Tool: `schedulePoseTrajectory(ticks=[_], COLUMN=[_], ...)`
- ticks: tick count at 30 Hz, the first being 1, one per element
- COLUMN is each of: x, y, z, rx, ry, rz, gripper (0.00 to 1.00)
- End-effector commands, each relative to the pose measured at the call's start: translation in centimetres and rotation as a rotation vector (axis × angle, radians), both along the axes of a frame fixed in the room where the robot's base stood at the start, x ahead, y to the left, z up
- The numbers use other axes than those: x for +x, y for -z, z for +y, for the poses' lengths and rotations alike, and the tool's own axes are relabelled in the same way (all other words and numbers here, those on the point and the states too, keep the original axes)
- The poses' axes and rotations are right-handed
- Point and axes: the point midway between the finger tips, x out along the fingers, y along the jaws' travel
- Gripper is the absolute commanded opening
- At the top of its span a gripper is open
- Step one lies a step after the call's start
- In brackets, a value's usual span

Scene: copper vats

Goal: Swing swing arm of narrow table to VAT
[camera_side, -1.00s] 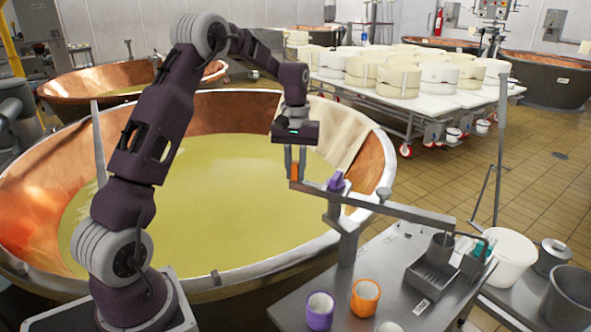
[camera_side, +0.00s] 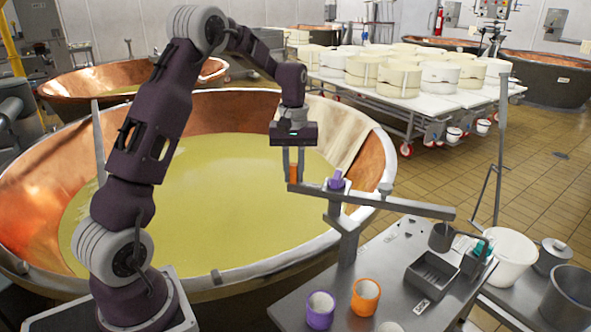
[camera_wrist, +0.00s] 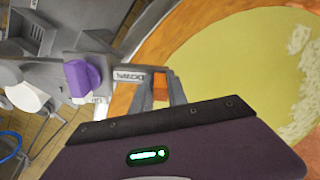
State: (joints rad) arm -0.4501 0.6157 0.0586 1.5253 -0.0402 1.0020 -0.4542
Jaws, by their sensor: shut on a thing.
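The swing arm (camera_side: 405,205) is a grey bar on a post at the narrow table (camera_side: 395,270). It carries a purple piece (camera_side: 336,181) and has an orange end piece (camera_side: 294,172). My gripper (camera_side: 294,178) is shut on the orange piece, over the near right part of the vat (camera_side: 375,165). In the wrist view the orange piece (camera_wrist: 160,86) sits between my fingers, and the purple piece (camera_wrist: 84,77) is to its left. A grey cup (camera_side: 441,237) hangs at the bar's other end. The vat is copper-lined and holds yellow-green liquid.
A purple cup (camera_side: 320,311) and an orange cup (camera_side: 365,297) stand at the table's front, beside a grey tray (camera_side: 432,274). A white bucket (camera_side: 511,258) stands to the right. An upright pole (camera_side: 500,150) rises behind the table. A cart (camera_side: 440,105) with white moulds stands behind.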

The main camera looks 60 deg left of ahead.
Motion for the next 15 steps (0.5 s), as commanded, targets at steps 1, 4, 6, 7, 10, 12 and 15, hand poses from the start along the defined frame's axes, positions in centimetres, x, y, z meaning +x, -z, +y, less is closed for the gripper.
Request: schedulePoseTrajectory(ticks=[1, 4, 6, 7, 10, 12, 15], x=[-0.3, -1.0, -1.5, -1.7, -2.3, -2.6, -3.1], y=[-0.2, -0.2, -0.2, -0.2, -0.2, -0.2, -0.2], z=[-0.3, -1.0, -1.5, -1.8, -2.6, -3.2, -4.2], rx=[0.003, 0.001, 0.001, 0.001, 0.001, 0.001, 0.001], ry=[-0.033, -0.121, -0.187, -0.215, -0.31, -0.377, -0.471], rz=[-0.003, -0.003, -0.002, -0.003, -0.003, -0.004, -0.003], gripper=[0.0, 0.0, 0.0, 0.0, 0.0, 0.0, 0.0])
